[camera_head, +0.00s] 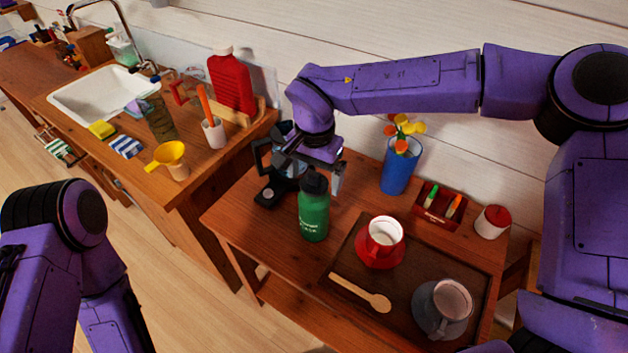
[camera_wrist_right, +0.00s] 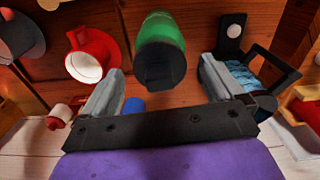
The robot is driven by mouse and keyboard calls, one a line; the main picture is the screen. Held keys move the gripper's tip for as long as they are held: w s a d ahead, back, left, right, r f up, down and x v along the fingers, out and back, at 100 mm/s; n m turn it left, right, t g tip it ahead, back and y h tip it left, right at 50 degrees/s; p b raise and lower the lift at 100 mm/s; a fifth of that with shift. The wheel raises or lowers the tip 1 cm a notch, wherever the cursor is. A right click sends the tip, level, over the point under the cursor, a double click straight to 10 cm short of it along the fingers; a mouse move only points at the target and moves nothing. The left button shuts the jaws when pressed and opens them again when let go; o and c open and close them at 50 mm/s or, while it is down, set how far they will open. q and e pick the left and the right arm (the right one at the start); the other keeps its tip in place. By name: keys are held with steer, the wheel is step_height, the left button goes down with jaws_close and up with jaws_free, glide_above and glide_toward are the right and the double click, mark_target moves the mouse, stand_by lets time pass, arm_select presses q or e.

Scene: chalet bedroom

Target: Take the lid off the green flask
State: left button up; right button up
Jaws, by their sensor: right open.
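The green flask (camera_head: 313,218) stands upright on the wooden table, at the left edge of the dark tray. Its black lid (camera_head: 314,185) is on top. My right gripper (camera_head: 315,178) is at the lid, pointing down from above and behind. In the right wrist view the flask (camera_wrist_right: 161,28) and its lid (camera_wrist_right: 161,66) lie between the two spread fingers of the open gripper (camera_wrist_right: 162,72), with a gap on both sides. The gripper holds nothing. My left arm shows at the lower left, but its gripper is out of view.
A black appliance (camera_head: 270,196) stands close left of the flask. On the tray (camera_head: 344,265) are a red pot (camera_head: 378,252), a wooden spoon (camera_head: 362,293) and a grey cup (camera_head: 436,325). A blue vase (camera_head: 397,172) with flowers stands behind. A sink counter (camera_head: 190,190) is at left.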

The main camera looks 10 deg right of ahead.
steer(key=c, duration=1.1)
steer(key=shift+r, duration=0.1)
